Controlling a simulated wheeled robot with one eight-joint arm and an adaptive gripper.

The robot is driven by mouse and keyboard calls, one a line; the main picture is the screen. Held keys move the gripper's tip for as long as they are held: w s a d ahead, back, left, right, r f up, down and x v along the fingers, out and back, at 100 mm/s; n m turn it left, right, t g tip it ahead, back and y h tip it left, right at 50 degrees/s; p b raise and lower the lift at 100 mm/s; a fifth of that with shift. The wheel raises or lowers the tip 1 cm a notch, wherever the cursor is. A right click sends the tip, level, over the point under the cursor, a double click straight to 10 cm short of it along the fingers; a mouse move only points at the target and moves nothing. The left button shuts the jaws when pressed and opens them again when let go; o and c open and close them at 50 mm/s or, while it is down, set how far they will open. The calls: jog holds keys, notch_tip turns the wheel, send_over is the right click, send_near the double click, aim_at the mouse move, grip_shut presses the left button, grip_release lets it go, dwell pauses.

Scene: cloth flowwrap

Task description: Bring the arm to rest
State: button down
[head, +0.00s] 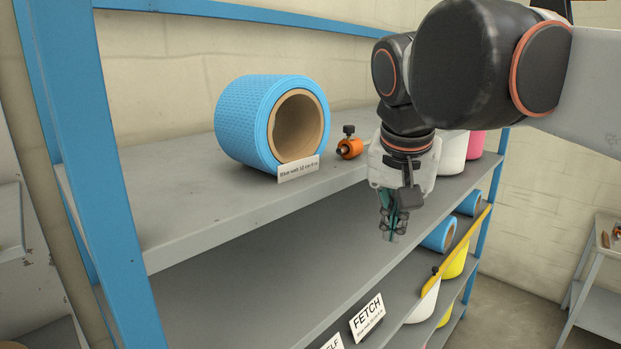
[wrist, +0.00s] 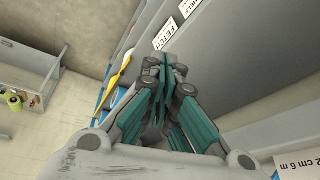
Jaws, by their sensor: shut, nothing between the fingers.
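My gripper (head: 391,232) hangs from my arm, pointing down, in front of the edge of the upper grey shelf (head: 180,220). Its fingers are shut with nothing between them. In the wrist view my gripper (wrist: 165,65) shows its teal finger pads close together, over the grey shelving. My arm reaches in from the upper right of the head view, above the shelf. Part of the shelf and the things behind the gripper are hidden by it.
A blue web roll (head: 245,120) and an orange clamp-like part (head: 349,147) stand on the upper shelf, left of my gripper. A FETCH card (head: 367,317) sits on a lower shelf edge. Blue rolls (head: 438,236) lie below right. A blue post (head: 85,150) stands at left.

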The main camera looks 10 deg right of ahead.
jog(key=s+f+n+t+b, duration=0.1)
jog(key=f+b, duration=0.5)
jog(key=f, duration=0.7)
jog(key=s+f+n+t+y+b, duration=0.1)
jog(key=s+f+n+b, duration=0.2)
jog(key=f, duration=1.1)
jog(key=s+f+n+t+b, duration=0.1)
jog(key=s+f+b, duration=0.3)
jog(key=f+b, duration=0.4)
notch_tip(320, 180, down, 6)
jog(key=shift+s+r+n+y+b, duration=0.15)
jog(key=shift+s+n+y+b, duration=0.25)
jog(key=shift+n, duration=0.3)
